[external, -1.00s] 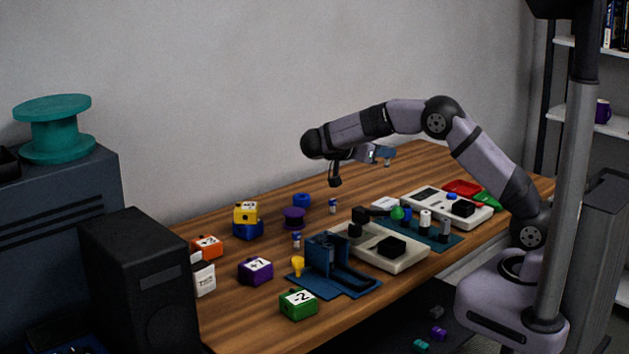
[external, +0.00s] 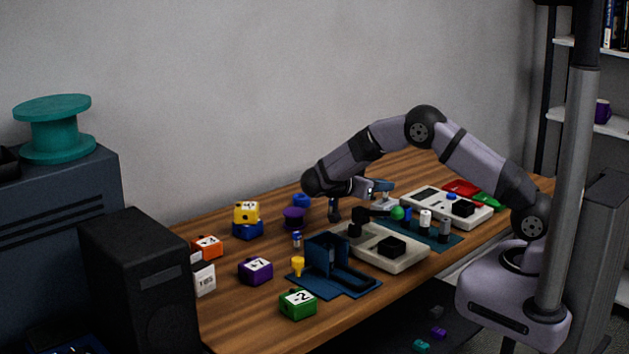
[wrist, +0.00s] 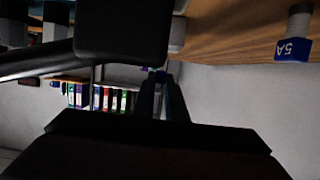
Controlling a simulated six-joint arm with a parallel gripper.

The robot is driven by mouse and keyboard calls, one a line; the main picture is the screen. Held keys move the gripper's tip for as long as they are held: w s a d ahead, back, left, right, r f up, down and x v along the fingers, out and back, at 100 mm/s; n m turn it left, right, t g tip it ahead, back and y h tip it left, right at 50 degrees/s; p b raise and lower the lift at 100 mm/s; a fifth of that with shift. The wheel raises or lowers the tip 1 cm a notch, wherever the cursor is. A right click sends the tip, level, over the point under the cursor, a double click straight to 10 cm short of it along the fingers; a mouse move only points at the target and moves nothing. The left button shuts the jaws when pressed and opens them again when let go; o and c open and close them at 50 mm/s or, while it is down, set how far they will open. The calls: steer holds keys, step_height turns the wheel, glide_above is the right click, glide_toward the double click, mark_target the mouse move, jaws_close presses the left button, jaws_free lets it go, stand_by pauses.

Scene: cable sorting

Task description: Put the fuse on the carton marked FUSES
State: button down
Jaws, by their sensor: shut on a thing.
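My gripper (external: 334,212) is low over the back middle of the table in the external view, its dark jaws shut at the spot where a small blue-and-white fuse stood. That fuse is now hidden by the jaws. In the wrist view the gripper (wrist: 160,78) shows as dark prongs, with no clear view of what is between them. Another blue-and-white fuse (external: 297,239) stands to the left, apart from the gripper. A blue-based piece marked 5A (wrist: 295,48) shows at the wrist view's upper right. I cannot read FUSES on any carton.
A purple spool (external: 293,219) is just left of the gripper. A grey device (external: 410,262) and a blue holder (external: 325,288) stand in front. Number blocks, including an orange one (external: 207,248), lie left. Bare wood lies behind the gripper.

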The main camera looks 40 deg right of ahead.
steer(key=shift+f, duration=0.15)
steer(key=shift+f, duration=0.15)
steer(key=c, duration=1.8)
jaws_free()
steer(key=shift+r, duration=0.2)
steer(key=shift+a, duration=0.35)
steer(key=b+v, duration=0.3)
steer(key=v, duration=0.8)
steer(key=shift+a+r+b, duration=0.1)
steer(key=shift+a+b, duration=0.05)
steer(key=shift+b, duration=0.2)
